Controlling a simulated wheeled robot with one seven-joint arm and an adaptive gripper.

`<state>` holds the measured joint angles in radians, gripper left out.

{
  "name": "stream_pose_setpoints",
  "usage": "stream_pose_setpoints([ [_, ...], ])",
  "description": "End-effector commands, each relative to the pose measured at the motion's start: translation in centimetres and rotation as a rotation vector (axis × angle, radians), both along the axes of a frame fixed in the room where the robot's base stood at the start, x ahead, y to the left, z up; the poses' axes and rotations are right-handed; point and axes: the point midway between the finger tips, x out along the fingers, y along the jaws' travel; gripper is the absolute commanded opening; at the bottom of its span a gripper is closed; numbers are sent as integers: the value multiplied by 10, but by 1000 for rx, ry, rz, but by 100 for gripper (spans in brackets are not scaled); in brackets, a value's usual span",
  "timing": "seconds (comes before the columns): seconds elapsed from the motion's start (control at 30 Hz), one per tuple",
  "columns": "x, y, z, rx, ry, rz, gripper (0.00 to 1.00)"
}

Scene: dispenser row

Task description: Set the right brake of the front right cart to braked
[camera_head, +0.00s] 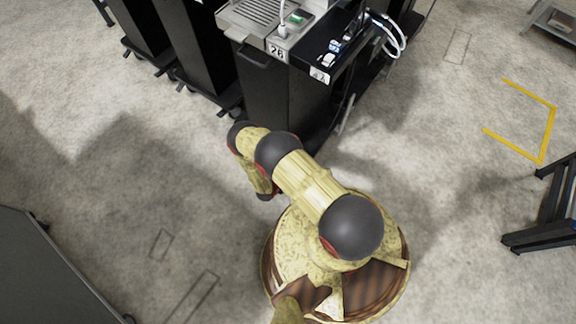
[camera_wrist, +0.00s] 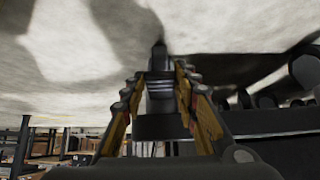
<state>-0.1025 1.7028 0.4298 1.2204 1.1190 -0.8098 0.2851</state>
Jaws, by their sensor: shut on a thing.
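The front right cart (camera_head: 265,95) is a tall dark cabinet with a grey top and a "26" label, standing just beyond my base in the head view. In the wrist view my gripper (camera_wrist: 158,78) has its two yellow-brown fingers closed in on a narrow dark part (camera_wrist: 160,96). This part looks like a brake lever, but I cannot tell for certain which one or how it is set. In the head view my gripper is hidden below my arm, low near the cart's foot.
More dark carts (camera_head: 195,50) stand in a row to the left. A yellow floor marking (camera_head: 548,130) and a dark metal frame (camera_head: 545,215) are at the right. A dark flat-topped object (camera_head: 45,270) is at lower left. Open concrete floor lies between.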

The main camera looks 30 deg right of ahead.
Motion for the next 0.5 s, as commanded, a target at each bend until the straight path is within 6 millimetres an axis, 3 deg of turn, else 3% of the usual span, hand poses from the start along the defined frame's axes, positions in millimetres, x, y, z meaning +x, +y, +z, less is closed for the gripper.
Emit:
stream_pose_setpoints([
  [0.5, -1, -1, -17, -202, -72, -1, 0],
])
